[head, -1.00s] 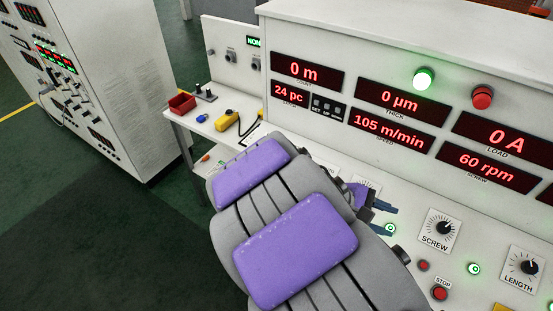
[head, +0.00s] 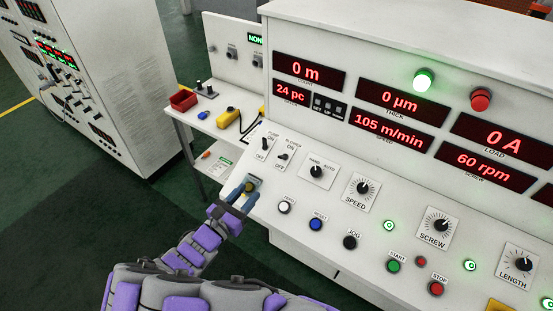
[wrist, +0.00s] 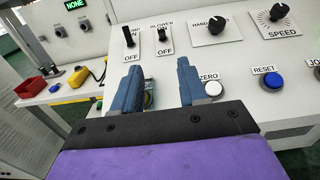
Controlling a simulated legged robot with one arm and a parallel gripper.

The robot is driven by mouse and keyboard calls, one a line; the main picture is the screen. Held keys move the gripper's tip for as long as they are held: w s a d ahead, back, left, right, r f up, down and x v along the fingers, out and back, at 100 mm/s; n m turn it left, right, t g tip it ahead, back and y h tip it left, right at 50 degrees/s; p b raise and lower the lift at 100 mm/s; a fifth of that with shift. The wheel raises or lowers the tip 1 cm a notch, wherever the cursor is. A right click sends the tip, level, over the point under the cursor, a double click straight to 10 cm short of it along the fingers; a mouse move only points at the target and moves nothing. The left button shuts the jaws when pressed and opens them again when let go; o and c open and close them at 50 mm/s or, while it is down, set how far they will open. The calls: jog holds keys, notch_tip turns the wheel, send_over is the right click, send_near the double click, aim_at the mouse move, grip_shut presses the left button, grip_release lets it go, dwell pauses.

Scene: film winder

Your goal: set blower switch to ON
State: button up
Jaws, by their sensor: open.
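The blower switch (head: 283,156) is a small black lever on a white plate, with ON above it and OFF below. It also shows in the wrist view (wrist: 163,36), where its lever seems to sit low, toward OFF. The similar pump switch (head: 265,143) stands just left of it; it shows too in the wrist view (wrist: 130,37). My gripper (head: 241,191) is open and empty at the panel's left front edge, nearer to me than both switches. In the wrist view its two blue fingers (wrist: 160,82) are spread, apart from the blower switch beyond them.
A hand/auto knob (head: 315,171), a white zero button (head: 284,207) and a blue reset button (head: 316,224) lie right of my gripper. A side table holds a red bin (head: 183,101).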

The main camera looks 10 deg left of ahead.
aim_at(282, 157)
jog(key=b+x, duration=0.1)
jog(key=x, duration=1.5)
jog(key=shift+w+d+b, duration=0.15)
jog(key=shift+w+b, duration=0.15)
jog(key=shift+w, duration=0.1)
grip_shut()
